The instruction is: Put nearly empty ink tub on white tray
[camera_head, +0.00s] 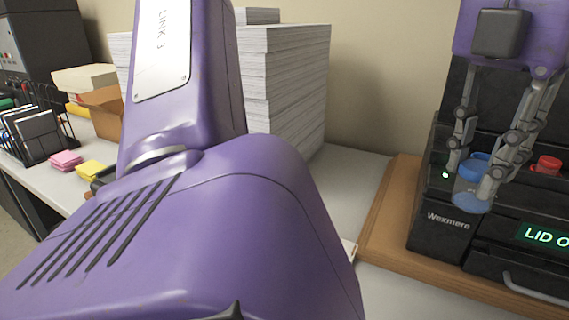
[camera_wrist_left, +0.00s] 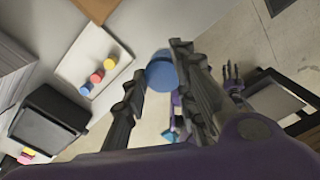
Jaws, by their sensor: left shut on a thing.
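A small clear tub (camera_head: 471,197) with a blue lid and a little blue ink at the bottom is held upright between the fingers of my left gripper (camera_head: 476,174). My left gripper is shut on it, in front of the black Wexmere machine in the head view. In the left wrist view the tub's round blue end (camera_wrist_left: 161,72) shows between the fingers. The white tray (camera_wrist_left: 78,58) is at upper left there, apart from the tub, bearing a yellow, a red and a blue tub (camera_wrist_left: 87,89). A small purple gripper-like shape (camera_wrist_left: 232,78) may be my right gripper; its jaws are unclear.
The black machine (camera_head: 440,232) stands on a wooden board (camera_head: 388,215); its display starts "LID O". A red knob (camera_head: 547,165) is to the right of the tub. Tall paper stacks (camera_head: 295,80) stand behind my arm. Sticky notes (camera_head: 66,160) and a black organizer (camera_head: 38,135) are at left.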

